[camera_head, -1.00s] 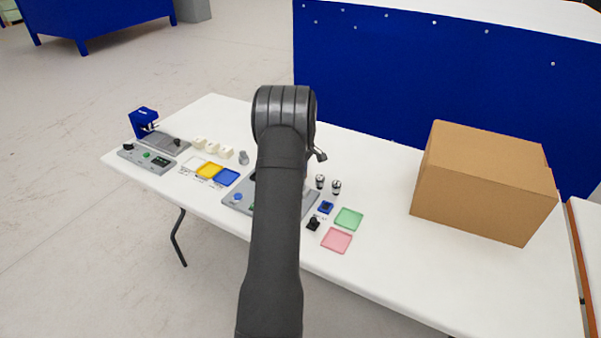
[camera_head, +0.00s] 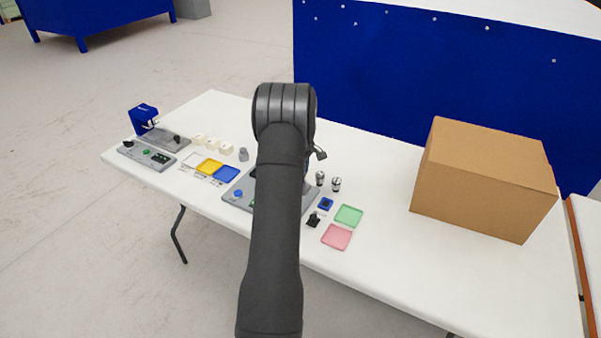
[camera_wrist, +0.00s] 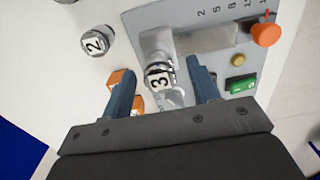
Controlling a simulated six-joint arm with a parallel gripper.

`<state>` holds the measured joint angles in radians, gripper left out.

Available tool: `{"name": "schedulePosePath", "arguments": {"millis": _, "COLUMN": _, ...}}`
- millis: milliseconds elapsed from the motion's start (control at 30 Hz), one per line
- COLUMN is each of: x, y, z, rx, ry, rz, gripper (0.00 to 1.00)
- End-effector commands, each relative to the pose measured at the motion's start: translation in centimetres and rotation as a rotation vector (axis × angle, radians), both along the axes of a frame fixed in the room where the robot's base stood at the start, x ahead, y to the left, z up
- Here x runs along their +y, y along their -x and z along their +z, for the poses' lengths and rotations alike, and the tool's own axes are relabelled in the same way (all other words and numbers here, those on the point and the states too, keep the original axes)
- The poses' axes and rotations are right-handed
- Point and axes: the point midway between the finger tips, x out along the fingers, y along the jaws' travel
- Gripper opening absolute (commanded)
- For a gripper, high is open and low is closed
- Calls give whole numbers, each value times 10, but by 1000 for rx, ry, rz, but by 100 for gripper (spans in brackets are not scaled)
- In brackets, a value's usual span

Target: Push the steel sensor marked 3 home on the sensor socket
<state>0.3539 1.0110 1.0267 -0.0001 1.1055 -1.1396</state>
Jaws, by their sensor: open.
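The steel sensor marked 3 (camera_wrist: 159,77) shows in the wrist view, its label facing the camera, at the end of the grey panel. It stands between the two blue-grey fingers of my gripper (camera_wrist: 160,88), which are open and apart from it. The sensor socket below it is mostly hidden, so I cannot tell how deep the sensor sits. A second steel sensor marked 2 (camera_wrist: 96,41) stands apart on the white table to the left. In the head view my arm hides the gripper and sensor 3.
The grey panel (camera_wrist: 135,17) carries an orange knob (camera_wrist: 266,34), a green button (camera_wrist: 241,85) and a yellow button (camera_wrist: 238,60). Orange blocks (camera_wrist: 122,78) lie near the left finger. In the head view are a green tray (camera_head: 348,215), a pink tray (camera_head: 337,237) and a large cardboard box (camera_head: 484,180).

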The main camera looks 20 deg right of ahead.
Motion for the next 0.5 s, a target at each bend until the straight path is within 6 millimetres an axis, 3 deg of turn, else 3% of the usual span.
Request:
{"name": "schedulePosePath", "arguments": {"millis": 167, "x": 0, "y": -1, "z": 29, "rx": -5, "ry": 2, "rz": 0, "gripper": 56}}
{"name": "schedulePosePath", "arguments": {"millis": 500, "x": 0, "y": -1, "z": 113, "rx": -6, "ry": 2, "rz": 0, "gripper": 56}}
